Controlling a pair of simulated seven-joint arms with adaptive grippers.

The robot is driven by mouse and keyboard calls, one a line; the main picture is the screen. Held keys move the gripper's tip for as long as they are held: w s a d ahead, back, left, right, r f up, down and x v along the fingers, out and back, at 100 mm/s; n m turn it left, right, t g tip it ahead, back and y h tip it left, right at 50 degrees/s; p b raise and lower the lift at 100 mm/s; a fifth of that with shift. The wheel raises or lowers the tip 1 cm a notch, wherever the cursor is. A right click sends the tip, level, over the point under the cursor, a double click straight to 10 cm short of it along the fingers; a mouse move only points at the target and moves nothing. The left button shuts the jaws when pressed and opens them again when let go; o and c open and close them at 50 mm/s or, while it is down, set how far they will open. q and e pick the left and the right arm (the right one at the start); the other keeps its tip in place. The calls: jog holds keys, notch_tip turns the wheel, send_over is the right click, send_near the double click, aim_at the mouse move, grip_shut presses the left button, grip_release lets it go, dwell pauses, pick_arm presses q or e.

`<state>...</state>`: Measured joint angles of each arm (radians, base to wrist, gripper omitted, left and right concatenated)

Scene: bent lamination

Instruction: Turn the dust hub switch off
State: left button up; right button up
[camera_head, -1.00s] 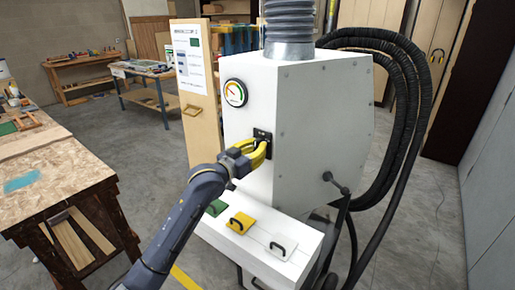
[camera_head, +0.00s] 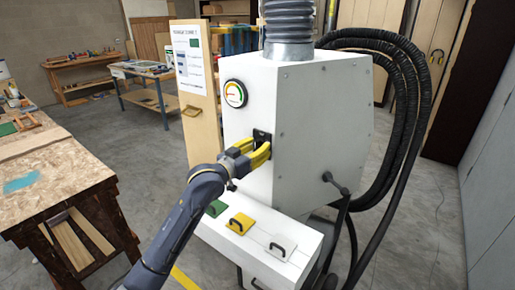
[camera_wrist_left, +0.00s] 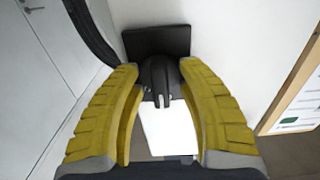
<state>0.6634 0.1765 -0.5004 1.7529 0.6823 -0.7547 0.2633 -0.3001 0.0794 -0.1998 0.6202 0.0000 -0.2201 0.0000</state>
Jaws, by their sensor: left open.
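The dust hub (camera_head: 325,120) is a white cabinet with a black switch (camera_head: 261,136) on its front face. In the left wrist view the switch's square black plate (camera_wrist_left: 155,40) is on the white wall, with a dark rounded lever (camera_wrist_left: 156,74) sticking out, its forked end low in the picture. My left gripper (camera_head: 258,154) is at the switch. Its yellow fingers (camera_wrist_left: 159,70) are open, one on each side of the lever, with gaps visible. Part of the switch is hidden by the fingers in the head view. My right gripper is not in view.
A round gauge (camera_head: 235,93) is above the switch, its needle toward the left. Green, yellow and white handled plates, including the yellow one (camera_head: 240,223), are on the ledge below. Black hoses (camera_head: 405,120) hang at the right. A workbench (camera_head: 60,180) stands at the left.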

pick_arm(q)
jog(key=v, duration=1.2)
jog(key=shift+f, duration=0.1)
